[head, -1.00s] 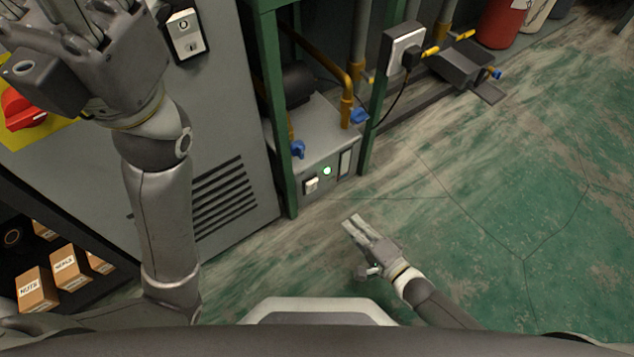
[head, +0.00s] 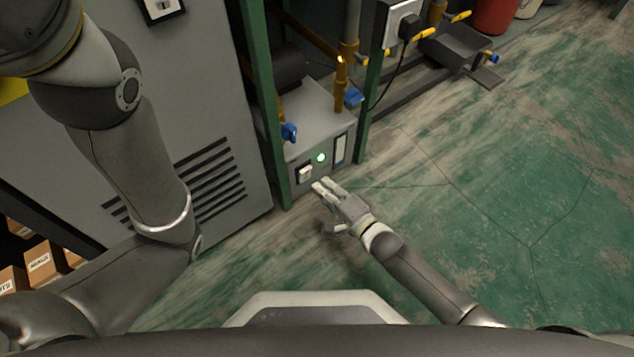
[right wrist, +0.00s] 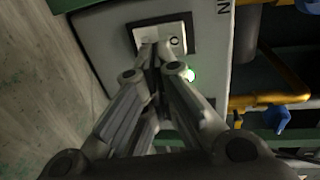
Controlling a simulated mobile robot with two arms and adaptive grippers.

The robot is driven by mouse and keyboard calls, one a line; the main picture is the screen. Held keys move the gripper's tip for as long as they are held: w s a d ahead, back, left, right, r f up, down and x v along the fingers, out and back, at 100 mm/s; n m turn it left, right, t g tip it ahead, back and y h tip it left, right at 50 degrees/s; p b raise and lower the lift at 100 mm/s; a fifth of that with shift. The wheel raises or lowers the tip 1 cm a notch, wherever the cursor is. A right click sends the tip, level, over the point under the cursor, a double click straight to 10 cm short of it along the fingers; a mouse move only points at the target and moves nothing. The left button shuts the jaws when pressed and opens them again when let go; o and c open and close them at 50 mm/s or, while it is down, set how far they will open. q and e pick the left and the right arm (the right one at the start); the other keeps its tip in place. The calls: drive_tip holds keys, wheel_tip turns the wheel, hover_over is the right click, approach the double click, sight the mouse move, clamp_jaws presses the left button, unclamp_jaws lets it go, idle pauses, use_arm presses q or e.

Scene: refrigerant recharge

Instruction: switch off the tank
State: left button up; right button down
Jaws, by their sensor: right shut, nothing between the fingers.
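The tank unit is a grey box (head: 318,118) low inside a green frame, with a white rocker switch (head: 305,174) and a lit green light (head: 321,157) on its front. My right gripper (head: 323,184) is shut and empty, just in front of and slightly below the switch in the head view. In the right wrist view the fingertips (right wrist: 160,46) overlap the lower part of the switch (right wrist: 172,36); I cannot tell whether they touch it. The green light (right wrist: 191,75) shows beside the fingers. My left arm crosses the left side, its gripper out of the picture.
Blue-handled valves (head: 289,132) on yellow pipes stand by the unit. A green post (head: 262,105) is left of it, next to a grey vented cabinet (head: 205,185). A socket with a plug and black cable (head: 408,27) is above right. The green floor at right is clear.

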sight(310, 171)
drive_tip(key=shift+w+a+r+b, duration=0.15)
drive_tip(key=shift+w+a+b, duration=0.3)
drive_tip(key=shift+w, duration=0.25)
drive_tip(key=shift+w+a+r+b, duration=0.15)
drive_tip(key=shift+w+a+b, duration=0.15)
drive_tip(key=shift+w+a, duration=0.3)
drive_tip(key=shift+w+r, duration=0.1)
